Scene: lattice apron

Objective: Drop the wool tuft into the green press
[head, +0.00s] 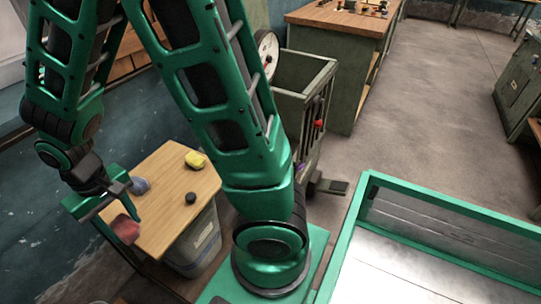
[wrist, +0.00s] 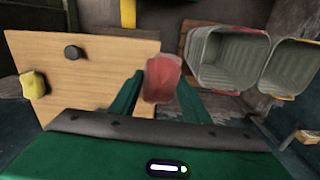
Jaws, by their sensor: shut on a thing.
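My gripper (head: 122,222) is shut on a dull red lump (head: 126,231), which I take to be the wool tuft. It is held at the left front edge of the small wooden table, seemingly above its top. In the wrist view the red lump (wrist: 162,80) sits between the two green fingers of my gripper (wrist: 160,90). The green press (head: 302,85) appears to be the open-topped, worn green box behind my arm in the head view, with a wheel at its left and a red knob on its side. My arm hides part of it, and its inside shows only partly.
The wooden table (head: 165,220) bears a yellow lump (head: 195,159), a black knob-like piece (head: 190,198) and a blue-grey lump (head: 140,185). Grey bins (wrist: 228,62) stand beside it. A wooden-topped green cabinet (head: 335,18) is behind the press. Open floor lies right of it.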

